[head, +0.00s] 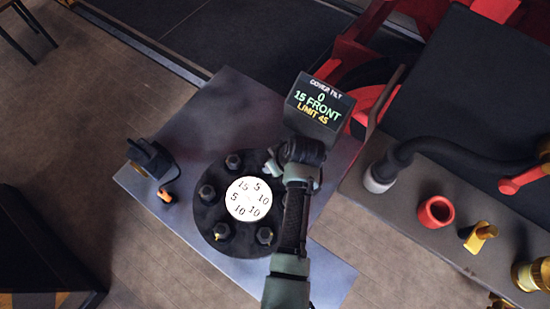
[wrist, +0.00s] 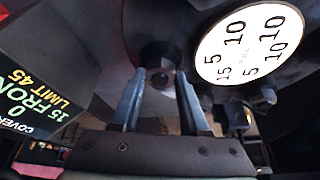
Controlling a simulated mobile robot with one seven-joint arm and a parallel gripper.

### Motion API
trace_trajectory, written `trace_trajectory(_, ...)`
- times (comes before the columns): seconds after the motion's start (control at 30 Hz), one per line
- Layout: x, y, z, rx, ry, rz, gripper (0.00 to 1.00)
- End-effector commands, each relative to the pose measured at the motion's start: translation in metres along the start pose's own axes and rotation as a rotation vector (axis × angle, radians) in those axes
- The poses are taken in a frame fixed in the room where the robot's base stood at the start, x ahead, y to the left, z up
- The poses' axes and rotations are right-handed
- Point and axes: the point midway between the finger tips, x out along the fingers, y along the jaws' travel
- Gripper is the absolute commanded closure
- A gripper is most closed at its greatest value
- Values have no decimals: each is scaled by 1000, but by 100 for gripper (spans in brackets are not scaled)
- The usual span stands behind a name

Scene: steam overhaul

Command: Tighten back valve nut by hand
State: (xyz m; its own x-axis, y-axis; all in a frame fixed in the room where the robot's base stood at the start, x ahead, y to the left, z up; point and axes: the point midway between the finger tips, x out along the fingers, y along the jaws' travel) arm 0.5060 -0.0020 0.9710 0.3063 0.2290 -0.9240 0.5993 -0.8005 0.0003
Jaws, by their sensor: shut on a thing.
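The round black valve cover (head: 218,214) lies on a grey metal plate, with a white numbered disc (head: 249,199) at its middle. Several dark nuts stand around its rim, among them one at the top (head: 233,161), one at the left (head: 207,193) and one at the lower right (head: 265,235). My gripper (head: 274,165) reaches down at the cover's upper right edge, and my arm hides part of that edge. In the wrist view, my two fingers (wrist: 160,92) stand either side of a dark round nut (wrist: 161,55) and are shut on it.
A display box (head: 320,105) beyond my gripper reads cover tilt 0, 15 front, limit 45. A black device (head: 150,158) with an orange-tipped lead lies left. A bench at right holds a red ring (head: 436,211), a yellow part (head: 480,236) and a black hose (head: 450,150).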

Motion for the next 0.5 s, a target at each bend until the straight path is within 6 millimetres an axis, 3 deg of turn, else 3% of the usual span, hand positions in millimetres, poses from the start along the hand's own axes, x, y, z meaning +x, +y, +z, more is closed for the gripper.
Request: trace_trajectory(0.5, -1, -1, -1, 210, 1, 87, 100)
